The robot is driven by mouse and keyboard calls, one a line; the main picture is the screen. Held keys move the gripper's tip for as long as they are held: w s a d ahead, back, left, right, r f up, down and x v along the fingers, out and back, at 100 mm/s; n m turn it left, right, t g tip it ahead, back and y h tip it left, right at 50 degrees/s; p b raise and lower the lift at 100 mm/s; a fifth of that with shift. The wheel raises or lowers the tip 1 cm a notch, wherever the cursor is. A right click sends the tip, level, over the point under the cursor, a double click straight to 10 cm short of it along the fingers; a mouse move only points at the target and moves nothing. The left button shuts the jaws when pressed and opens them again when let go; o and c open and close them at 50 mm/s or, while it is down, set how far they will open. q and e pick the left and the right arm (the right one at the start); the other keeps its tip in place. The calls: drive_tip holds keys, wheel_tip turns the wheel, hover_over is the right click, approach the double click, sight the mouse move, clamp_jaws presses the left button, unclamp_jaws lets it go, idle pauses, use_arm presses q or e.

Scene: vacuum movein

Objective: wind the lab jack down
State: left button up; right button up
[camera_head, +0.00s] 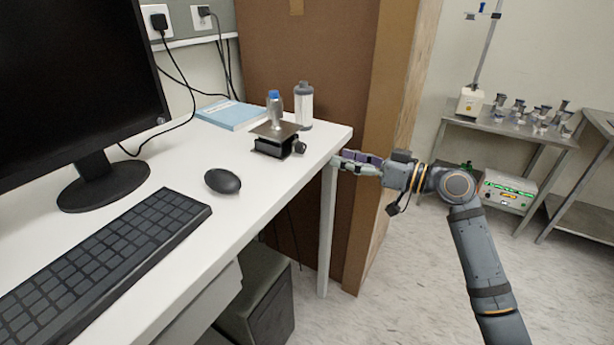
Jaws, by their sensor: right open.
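The lab jack (274,140) stands near the far right end of the white desk. It has a flat dark top plate, a black base and a dark round knob (299,147) on its right side. A small clear bottle with a blue cap (274,108) stands upright on the top plate. The jack looks low, but its exact height is hard to tell. My right gripper (337,162) is open and empty, just off the desk's right edge, pointing left towards the knob and apart from it. My left gripper is not in view.
A white bottle with a grey cap (304,106) stands close behind the jack. A blue book (232,115), a mouse (222,181), a keyboard (98,257) and a monitor (75,85) are on the desk (262,190). A brown cabinet (330,60) rises behind the desk end.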

sight(304, 149)
drive_tip(key=w+a+n, duration=0.1)
drive_tip(key=w+a, duration=0.1)
drive_tip(key=a, duration=0.1)
drive_tip(key=w+a+n, duration=0.1)
drive_tip(key=w+a, duration=0.1)
drive_tip(key=w+a+n, duration=0.1)
drive_tip(key=w+a, duration=0.1)
drive_tip(key=a, duration=0.1)
drive_tip(key=shift+a+f+n+p, duration=0.2)
drive_tip(key=shift+a+n+p, duration=0.1)
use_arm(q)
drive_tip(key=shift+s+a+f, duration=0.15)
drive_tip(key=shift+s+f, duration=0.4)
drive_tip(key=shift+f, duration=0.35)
use_arm(e)
drive_tip(key=shift+c, duration=0.2)
clamp_jaws()
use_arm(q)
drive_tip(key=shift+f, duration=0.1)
